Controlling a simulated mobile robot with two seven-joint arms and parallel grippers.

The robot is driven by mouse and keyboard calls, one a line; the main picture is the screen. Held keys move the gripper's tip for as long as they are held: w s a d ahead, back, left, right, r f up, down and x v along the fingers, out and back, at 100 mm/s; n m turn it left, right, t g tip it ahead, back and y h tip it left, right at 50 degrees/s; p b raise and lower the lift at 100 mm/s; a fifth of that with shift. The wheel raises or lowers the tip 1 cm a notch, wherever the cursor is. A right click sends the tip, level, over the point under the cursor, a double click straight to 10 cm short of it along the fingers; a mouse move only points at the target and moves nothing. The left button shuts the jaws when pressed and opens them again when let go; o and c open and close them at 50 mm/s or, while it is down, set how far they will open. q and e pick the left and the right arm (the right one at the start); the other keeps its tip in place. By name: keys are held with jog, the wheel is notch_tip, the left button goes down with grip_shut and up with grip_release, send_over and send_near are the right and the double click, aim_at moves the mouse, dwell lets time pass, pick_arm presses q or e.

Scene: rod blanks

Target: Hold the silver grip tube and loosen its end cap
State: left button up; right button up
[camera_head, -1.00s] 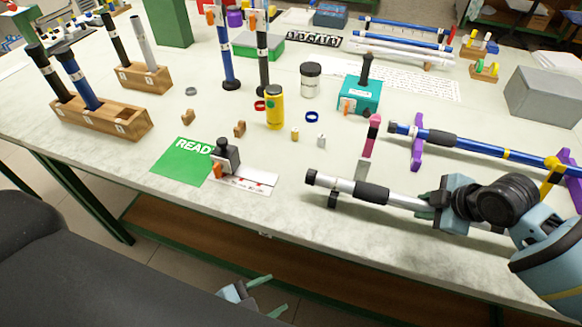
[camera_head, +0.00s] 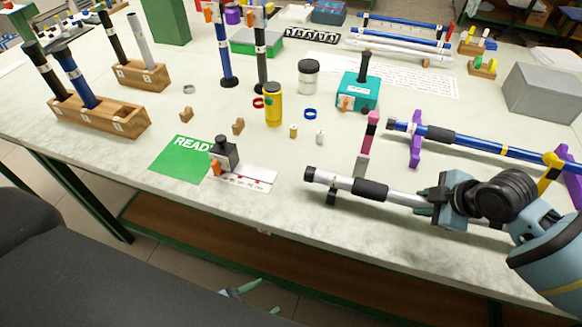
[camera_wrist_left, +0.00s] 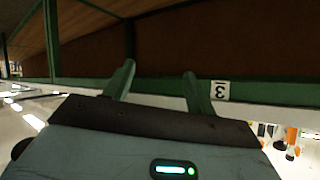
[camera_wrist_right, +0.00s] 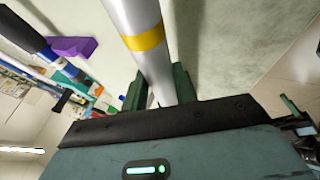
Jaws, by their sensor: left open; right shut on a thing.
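The silver grip tube (camera_head: 407,198) lies near the table's front right, with a black grip sleeve and a black end cap (camera_head: 310,174) at its left end. My right gripper (camera_head: 432,200) is shut on the tube, to the right of the sleeve. In the right wrist view the tube (camera_wrist_right: 140,30), with a yellow band, runs between the fingers (camera_wrist_right: 160,88). My left gripper (camera_head: 248,289) is low in front of the table's edge, only its fingertips showing. In the left wrist view its fingers (camera_wrist_left: 158,82) are apart and empty, facing the table's underside.
A blue tube (camera_head: 480,146) rests on purple (camera_head: 416,140) and yellow supports behind the silver one. A pink-topped post (camera_head: 368,135) stands near the cap. A green READY card (camera_head: 180,160) and a black stamp-like block (camera_head: 223,153) lie to the left. The table's front edge is close.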

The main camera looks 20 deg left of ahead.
pick_arm(q)
jog(key=w+r+m+t+h, duration=0.1)
jog(key=w+r+m+t, duration=0.1)
jog(key=w+r+m, duration=0.5)
jog(key=m+t, duration=0.3)
jog(key=m, duration=0.3)
send_near(313, 171)
jog(key=shift+a+f+x, duration=0.2)
jog(key=shift+f+x, duration=0.1)
jog(key=shift+x, duration=1.65)
jog(key=shift+a+f+x, duration=0.15)
jog(key=shift+f+x, duration=0.2)
jog(key=shift+x, duration=1.65)
jog(key=shift+a+f+x, duration=0.2)
jog(key=shift+f+x, duration=0.1)
jog(key=shift+x, duration=1.65)
jog(key=shift+w, duration=0.15)
